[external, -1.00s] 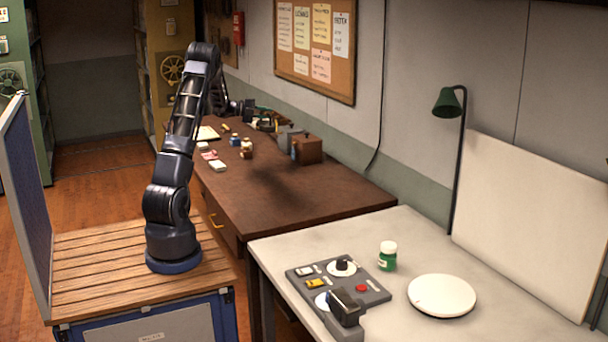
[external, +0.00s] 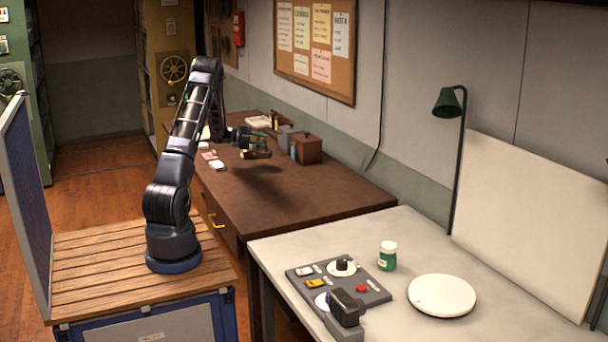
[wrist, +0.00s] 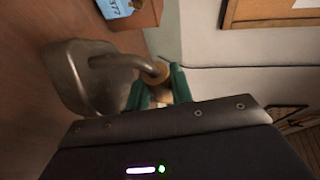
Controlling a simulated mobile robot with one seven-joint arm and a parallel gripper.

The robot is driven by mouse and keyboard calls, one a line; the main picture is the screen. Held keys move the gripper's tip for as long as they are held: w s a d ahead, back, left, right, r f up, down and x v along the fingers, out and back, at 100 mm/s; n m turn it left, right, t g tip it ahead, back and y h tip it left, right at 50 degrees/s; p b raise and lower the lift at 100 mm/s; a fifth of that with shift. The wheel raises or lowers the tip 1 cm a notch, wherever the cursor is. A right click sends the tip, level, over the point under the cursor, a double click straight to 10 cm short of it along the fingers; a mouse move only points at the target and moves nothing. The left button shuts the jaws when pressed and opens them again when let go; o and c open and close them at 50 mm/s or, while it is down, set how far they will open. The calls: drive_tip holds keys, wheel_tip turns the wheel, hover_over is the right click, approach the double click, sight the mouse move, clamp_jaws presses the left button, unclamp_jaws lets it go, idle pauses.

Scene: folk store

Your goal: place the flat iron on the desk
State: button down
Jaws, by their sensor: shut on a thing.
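The flat iron (wrist: 75,78) is a dull grey metal body with a curved handle, seen at the left of the wrist view. My gripper (wrist: 158,90) has green fingers closed on the handle's brown-collared end. In the external view, my gripper (external: 250,143) is above the far half of the brown desk (external: 300,190), with the iron small and dark beneath it. A shadow on the desk below suggests the iron is held clear of the surface. The fingers' exact contact is partly hidden by the gripper's dark body.
A brown box (external: 308,149) and several small items stand along the desk's back, close to my gripper. The desk's near half is clear. A pale table (external: 420,250) in front holds a control panel (external: 345,283), a green jar (external: 387,256), a white round plate (external: 441,295) and a lamp (external: 450,103).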

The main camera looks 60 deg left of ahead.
sight(261, 154)
drive_tip(key=shift+f, duration=3.65)
drive_tip(key=shift+f, duration=0.15)
drive_tip(key=c, duration=1.2)
unclamp_jaws()
drive_tip(key=shift+c, duration=0.2)
drive_tip(key=shift+s, duration=0.15)
drive_tip(key=v, duration=1.1)
drive_tip(key=shift+s+a+r, duration=0.2)
drive_tip(key=shift+s+r, duration=0.05)
drive_tip(key=shift+s, duration=0.05)
